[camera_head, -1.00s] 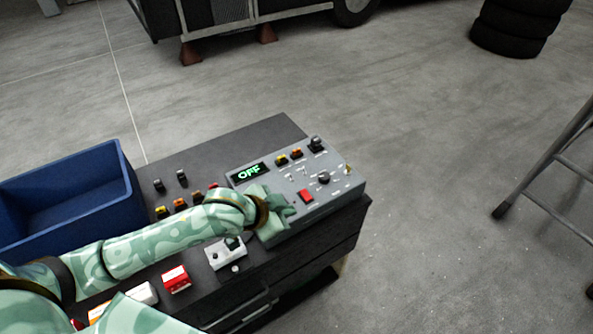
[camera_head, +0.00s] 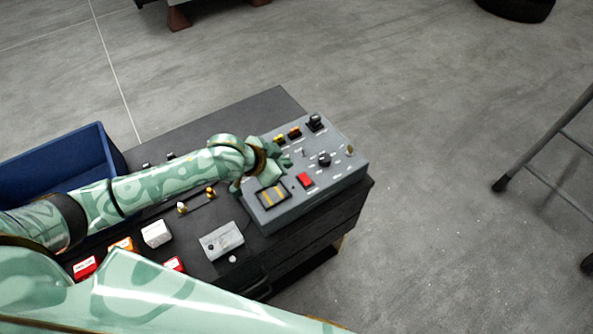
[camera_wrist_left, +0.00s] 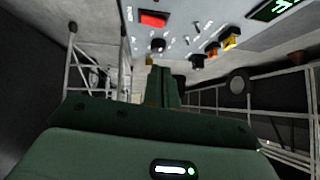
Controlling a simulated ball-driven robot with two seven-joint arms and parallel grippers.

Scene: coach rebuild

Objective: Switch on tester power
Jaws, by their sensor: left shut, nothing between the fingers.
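The tester is a grey box (camera_head: 300,211) on the dark cabinet top. Its sloped panel has a red button (camera_head: 305,180), a black knob (camera_head: 324,160), small toggles, yellow and orange switches and a striped window (camera_head: 271,196). My left gripper (camera_head: 285,161) is shut and empty over the panel's left part, hiding the display in the head view. I cannot tell whether it touches. In the left wrist view its closed fingers (camera_wrist_left: 163,87) point toward the panel, with the red button (camera_wrist_left: 153,19) above and part of the green-lit display (camera_wrist_left: 275,8) at top right. My right gripper is not in view.
A blue bin (camera_head: 108,150) stands at the left of the cabinet top (camera_head: 262,106). A small grey box (camera_head: 221,241) and several red, white and orange blocks lie in front. A metal stand (camera_head: 545,140) is on the floor at right. Floor between is clear.

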